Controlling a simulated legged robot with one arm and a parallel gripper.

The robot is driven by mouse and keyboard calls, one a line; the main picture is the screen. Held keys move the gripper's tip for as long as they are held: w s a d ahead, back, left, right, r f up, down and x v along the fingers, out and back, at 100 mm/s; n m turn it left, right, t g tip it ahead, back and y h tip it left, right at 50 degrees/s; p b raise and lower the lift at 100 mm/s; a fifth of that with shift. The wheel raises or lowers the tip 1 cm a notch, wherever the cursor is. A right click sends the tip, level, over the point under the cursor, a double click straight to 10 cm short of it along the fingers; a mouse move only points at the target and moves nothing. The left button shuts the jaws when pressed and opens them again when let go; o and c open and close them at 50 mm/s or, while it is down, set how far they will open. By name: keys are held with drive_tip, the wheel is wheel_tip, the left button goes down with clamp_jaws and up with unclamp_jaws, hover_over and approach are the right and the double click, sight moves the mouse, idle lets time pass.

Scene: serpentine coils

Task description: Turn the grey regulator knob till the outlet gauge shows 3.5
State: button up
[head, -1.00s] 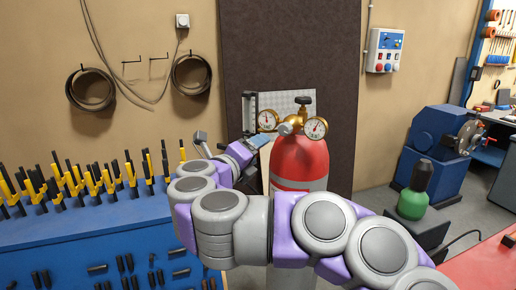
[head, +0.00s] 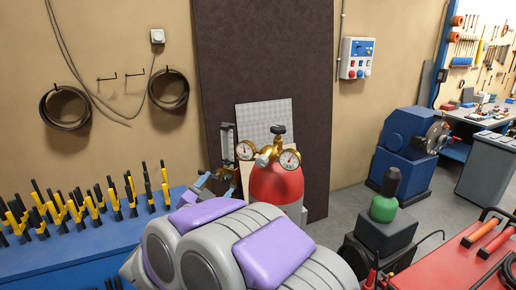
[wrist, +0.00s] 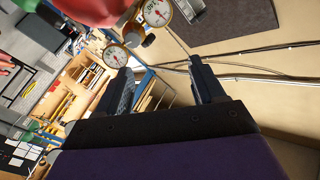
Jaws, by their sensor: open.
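A red gas cylinder (head: 277,187) stands upright with a brass regulator (head: 267,154) and two round gauges, left (head: 245,150) and right (head: 290,159). A dark handwheel (head: 278,130) tops it. In the wrist view the gauges show again, one at the top (wrist: 157,11) and one lower left (wrist: 116,56). A small dark grey knob-like part (wrist: 148,40) lies between them. My gripper (wrist: 163,78) is open and empty, with its fingertips just short of the regulator. The dials are too small to read, and I cannot tell which is the outlet gauge.
A blue rack with yellow and black tools (head: 75,215) stands at left. A dark panel (head: 310,90) is behind the cylinder. Cables cross the wall in the wrist view.

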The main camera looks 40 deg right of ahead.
drive_tip(key=s+d+f+n+g+p, duration=0.1)
drive_tip(key=s+d+n+p, duration=0.15)
drive_tip(key=n, duration=0.25)
drive_tip(key=p, duration=0.3)
approach(260, 165)
drive_tip(key=shift+h, duration=0.3)
drive_tip(key=x, duration=0.9)
drive_tip(key=shift+w+d+f, duration=0.1)
drive_tip(key=shift+w+d, duration=0.1)
drive_tip(key=shift+d, duration=0.05)
drive_tip(key=shift+c, duration=0.2)
drive_tip(key=c, duration=1)
drive_tip(key=shift+n, duration=0.3)
drive_tip(key=shift+p, duration=0.55)
